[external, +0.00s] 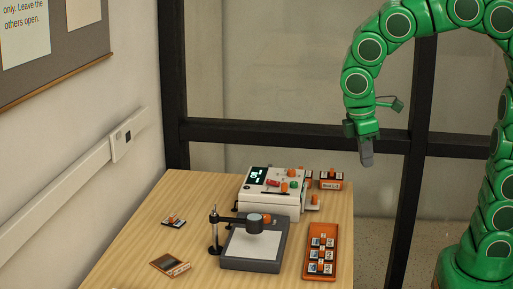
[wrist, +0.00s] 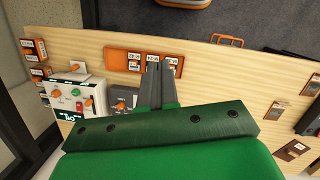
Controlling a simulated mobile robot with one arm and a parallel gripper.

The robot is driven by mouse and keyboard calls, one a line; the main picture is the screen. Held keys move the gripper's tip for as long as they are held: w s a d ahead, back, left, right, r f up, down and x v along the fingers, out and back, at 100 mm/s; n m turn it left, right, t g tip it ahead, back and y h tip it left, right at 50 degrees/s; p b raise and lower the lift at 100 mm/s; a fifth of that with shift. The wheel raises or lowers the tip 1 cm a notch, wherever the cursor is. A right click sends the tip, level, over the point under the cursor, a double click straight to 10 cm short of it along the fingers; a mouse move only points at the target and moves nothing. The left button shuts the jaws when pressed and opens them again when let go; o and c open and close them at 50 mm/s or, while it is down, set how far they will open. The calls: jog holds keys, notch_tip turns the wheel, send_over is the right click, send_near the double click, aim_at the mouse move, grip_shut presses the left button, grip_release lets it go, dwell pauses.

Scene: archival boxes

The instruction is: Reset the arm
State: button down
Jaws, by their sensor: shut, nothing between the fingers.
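My green arm curves down from the right in the external view. My gripper (external: 366,158) hangs above and to the right of the table, clear of everything on it. Its dark fingers are closed together and empty. In the wrist view my gripper (wrist: 160,66) also shows shut, with its fingertips pointing over the wooden table and an orange tray (wrist: 122,60) partly hidden behind them.
The wooden table (external: 190,207) holds a white device with buttons (external: 270,198), a grey stand with a plate (external: 252,248), the orange tray (external: 332,242) and small boxes (external: 331,180). A dark-framed glass wall stands behind. The air around my gripper is free.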

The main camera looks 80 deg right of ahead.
jog(key=s+a+f+m, duration=0.1)
jog(key=s+a+f, duration=0.1)
jog(key=s, duration=0.7)
jog(key=s+a+f+m+y, duration=0.1)
jog(key=s+a+f+m, duration=0.1)
jog(key=s, duration=0.7)
jog(key=shift+a, duration=0.85)
